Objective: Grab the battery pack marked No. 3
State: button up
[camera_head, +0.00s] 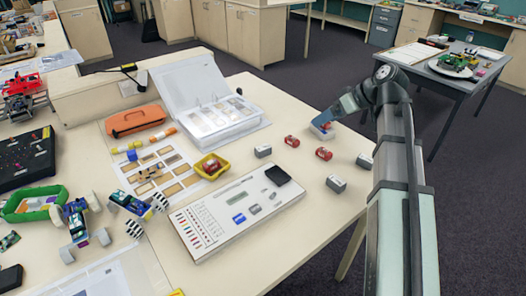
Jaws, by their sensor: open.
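Two small red pieces with pale ends, a left one (292,141) and a right one (324,154), lie on the table's right part. Three small grey blocks lie around them: one to the left (263,151), one in front (336,183) and one to the right (365,160). Any of these may be a battery pack; I cannot read a number on them. My gripper (321,131) is open, beyond and a little right of the red pieces. A red and blue patch shows at its fingertips; I cannot tell what it is.
A yellow tray (202,161) with a red piece in it stands left of the blocks. A white panel (208,226) with a black device (278,175) lies in front. A white open binder case (190,82) stands behind. The table's right edge is close to the right block.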

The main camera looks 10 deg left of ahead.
jog(key=s+a+r+m+h, duration=0.1)
jog(key=a+r+h, duration=0.15)
jog(key=a, duration=0.55)
jog(key=s+a+r+h, duration=0.1)
jog(key=a+h, duration=0.2)
jog(key=a, duration=0.5)
send_near(263, 147)
jog(key=shift+m+t+y, duration=0.25)
jog(key=shift+m+t, duration=0.05)
jog(key=shift+s+d+x, duration=0.1)
jog(key=shift+s+x, duration=0.05)
jog(key=shift+x, duration=1.95)
jog(key=shift+s+d+x, duration=0.1)
jog(key=shift+x, duration=2)
jog(key=shift+f, duration=0.15)
jog(key=c, duration=1.2)
